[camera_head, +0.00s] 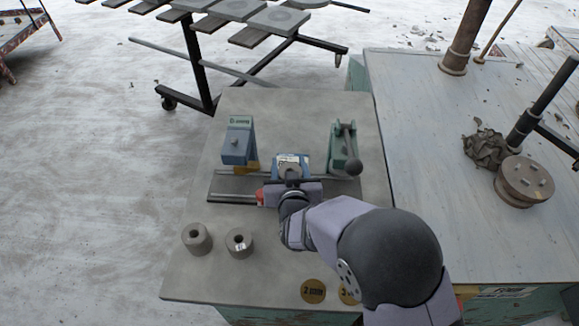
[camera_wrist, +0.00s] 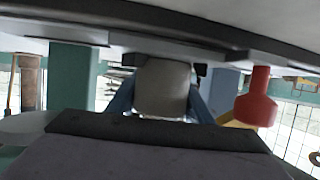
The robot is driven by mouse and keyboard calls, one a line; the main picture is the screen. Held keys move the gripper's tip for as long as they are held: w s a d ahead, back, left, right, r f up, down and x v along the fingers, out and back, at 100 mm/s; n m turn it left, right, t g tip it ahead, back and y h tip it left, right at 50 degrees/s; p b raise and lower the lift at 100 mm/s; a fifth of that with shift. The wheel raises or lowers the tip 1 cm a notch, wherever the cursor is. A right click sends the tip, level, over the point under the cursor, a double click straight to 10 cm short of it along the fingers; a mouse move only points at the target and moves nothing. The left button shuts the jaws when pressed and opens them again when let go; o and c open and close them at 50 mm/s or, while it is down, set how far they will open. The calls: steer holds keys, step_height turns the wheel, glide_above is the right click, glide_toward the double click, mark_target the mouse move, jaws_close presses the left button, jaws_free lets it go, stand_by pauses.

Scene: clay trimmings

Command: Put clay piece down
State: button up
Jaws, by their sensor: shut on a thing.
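My gripper (camera_head: 290,181) is over the middle of the grey bench, at the near side of a blue holder (camera_head: 276,163) with a white label. It is shut on a grey clay piece (camera_wrist: 163,88), which shows in the wrist view between the dark upper and lower jaw edges. Sloping blue sides of the holder show left and right of the piece there. I cannot tell whether the piece rests on the holder or hangs just above it. In the head view, my wrist hides most of the piece.
Two grey hollow cylinders (camera_head: 197,239) stand at the bench's left front. A blue post (camera_head: 237,145) stands left of the holder, and a green lever stand (camera_head: 343,148) right. Rails (camera_head: 232,198) run across. A red knob (camera_wrist: 256,98) is close by.

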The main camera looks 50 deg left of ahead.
steer(key=o, duration=1.2)
steer(key=shift+s+d+f, duration=0.1)
steer(key=shift+d+f, duration=0.3)
steer(key=shift+f, duration=0.45)
steer(key=shift+r, duration=0.15)
steer(key=shift+a+r+p, duration=0.15)
steer(key=shift+r+p, duration=0.4)
steer(key=shift+p, duration=0.2)
steer(key=shift+s+d+b, duration=0.25)
steer(key=shift+b, duration=0.05)
steer(key=v, duration=0.7)
steer(key=r+v, duration=0.1)
steer(key=v, duration=0.3)
steer(key=shift+w+a+b, duration=0.1)
steer(key=shift+a+b, duration=0.05)
steer(key=shift+b, duration=0.2)
